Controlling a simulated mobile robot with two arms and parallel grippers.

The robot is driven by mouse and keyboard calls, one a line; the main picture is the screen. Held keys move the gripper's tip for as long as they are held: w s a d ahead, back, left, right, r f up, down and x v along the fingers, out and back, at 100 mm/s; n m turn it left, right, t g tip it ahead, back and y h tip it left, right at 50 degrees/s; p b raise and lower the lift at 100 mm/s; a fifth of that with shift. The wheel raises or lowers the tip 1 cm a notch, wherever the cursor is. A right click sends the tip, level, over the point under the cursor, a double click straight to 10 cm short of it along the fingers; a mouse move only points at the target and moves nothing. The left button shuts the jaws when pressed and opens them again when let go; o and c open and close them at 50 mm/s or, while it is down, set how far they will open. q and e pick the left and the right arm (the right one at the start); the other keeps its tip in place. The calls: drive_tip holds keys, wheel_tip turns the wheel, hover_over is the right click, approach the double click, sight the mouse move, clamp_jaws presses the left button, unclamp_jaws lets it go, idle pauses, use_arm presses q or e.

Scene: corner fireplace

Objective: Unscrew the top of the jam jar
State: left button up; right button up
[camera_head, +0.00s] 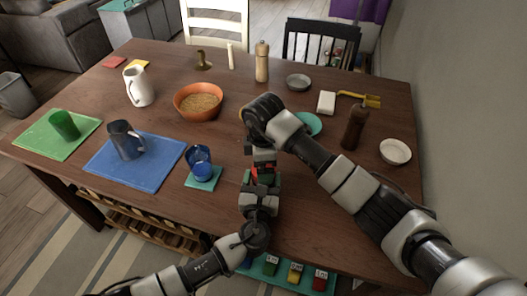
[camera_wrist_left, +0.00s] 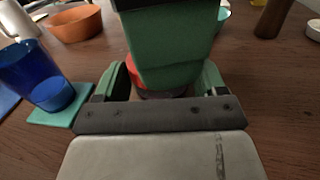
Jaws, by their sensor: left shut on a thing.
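The jam jar (camera_wrist_left: 132,69) is mostly hidden between my grippers; only a red patch and a dark grey lower edge show in the left wrist view. In the head view a small red patch of the jar (camera_head: 264,172) shows. My left gripper (camera_head: 261,181) comes up from the front edge and is shut on the jar, with a green finger at each side in the left wrist view. My right gripper (camera_head: 261,160) points down over the jar from above. Its green finger (camera_wrist_left: 170,48) covers the jar's top, so I cannot tell whether it grips the lid.
A blue glass (camera_head: 199,162) stands on a teal coaster (camera_head: 204,182) left of the grippers. An orange bowl (camera_head: 198,114) is behind it. A teal plate (camera_head: 311,125) lies behind my right arm, near a brown mill (camera_head: 354,127) and a white bowl (camera_head: 395,152).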

use_arm(q)
drive_tip(key=shift+f, duration=0.1)
use_arm(e)
drive_tip(key=shift+f, duration=1.25)
drive_tip(key=c, duration=0.9)
drive_tip(key=o, duration=1)
drive_tip(key=shift+r, duration=2.3)
use_arm(q)
drive_tip(key=o, duration=1.8)
drive_tip(key=shift+s, duration=0.1)
